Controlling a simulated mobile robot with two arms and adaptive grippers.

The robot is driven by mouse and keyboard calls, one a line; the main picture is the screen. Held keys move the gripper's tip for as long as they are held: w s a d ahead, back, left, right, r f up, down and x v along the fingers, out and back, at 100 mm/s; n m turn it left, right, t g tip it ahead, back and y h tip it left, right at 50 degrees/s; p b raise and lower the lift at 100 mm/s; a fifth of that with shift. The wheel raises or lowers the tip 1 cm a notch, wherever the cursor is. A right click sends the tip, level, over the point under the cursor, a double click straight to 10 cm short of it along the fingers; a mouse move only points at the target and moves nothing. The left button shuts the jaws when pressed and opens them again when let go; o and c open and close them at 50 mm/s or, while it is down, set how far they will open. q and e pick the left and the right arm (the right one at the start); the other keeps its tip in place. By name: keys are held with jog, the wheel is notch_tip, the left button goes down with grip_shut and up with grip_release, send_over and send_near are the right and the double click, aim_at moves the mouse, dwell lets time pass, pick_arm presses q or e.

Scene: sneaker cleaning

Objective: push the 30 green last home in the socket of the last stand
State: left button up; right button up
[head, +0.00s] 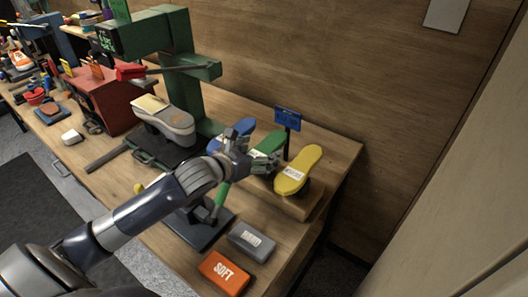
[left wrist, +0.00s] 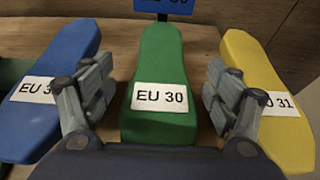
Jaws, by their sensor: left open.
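The green last (left wrist: 160,60) with its "EU 30" label is in the middle of the left wrist view, and its upper part shows in the head view (head: 269,143). My left gripper (head: 238,158) is open at the green last. In the left wrist view its fingers (left wrist: 158,92) are spread on both sides, with gaps between them and the last. The blue last (head: 242,128) is on one side and the yellow last (head: 299,170) on the other. A dark base plate (head: 185,230) with a green upright part stands below my arm. The lower end of the green last is hidden. My right gripper is not in view.
A blue sign (head: 287,118) stands behind the lasts. An orange "SOFT" block (head: 223,272) and a grey block (head: 251,242) lie near the table's front edge. A green machine (head: 190,75) and a grey sneaker (head: 165,118) are further left.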

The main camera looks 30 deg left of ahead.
pick_arm(q)
jog(key=shift+w+d+f, duration=0.1)
jog(key=shift+w+f, duration=0.1)
jog(key=shift+w, duration=0.2)
jog(key=c, duration=1.5)
jog(key=shift+r, duration=0.1)
jog(key=shift+c, duration=0.2)
